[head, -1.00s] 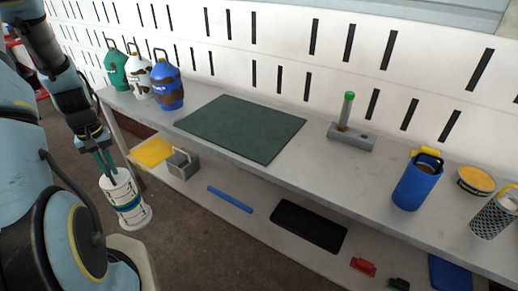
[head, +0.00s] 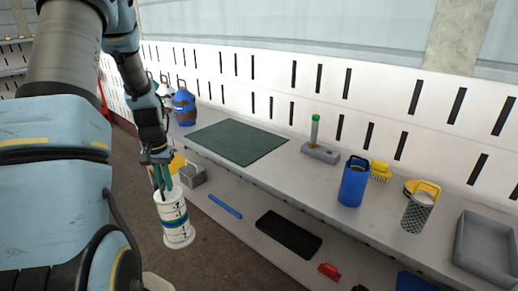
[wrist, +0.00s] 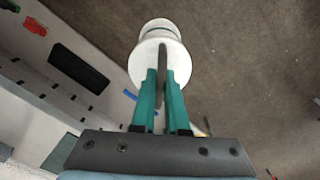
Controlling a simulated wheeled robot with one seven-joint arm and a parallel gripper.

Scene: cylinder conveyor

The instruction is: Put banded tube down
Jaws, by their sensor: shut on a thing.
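The banded tube (head: 175,222) is a white cylinder with blue and green bands. It hangs nearly upright, slightly tilted, in the air in front of the bench at the left of the head view. My gripper (head: 162,184) has its teal fingers shut on the tube's upper rim. In the wrist view the tube (wrist: 153,33) is seen from above, and the fingers of my gripper (wrist: 161,75) close on its near wall. The floor lies below the tube.
The bench top (head: 300,178) holds a dark green mat (head: 238,142), a grey block with a green-capped tube (head: 315,130), a blue container (head: 353,183), a mesh cup (head: 419,210) and a grey tray (head: 488,248). A lower shelf holds a black tray (head: 288,235). Bare bench lies around the mat.

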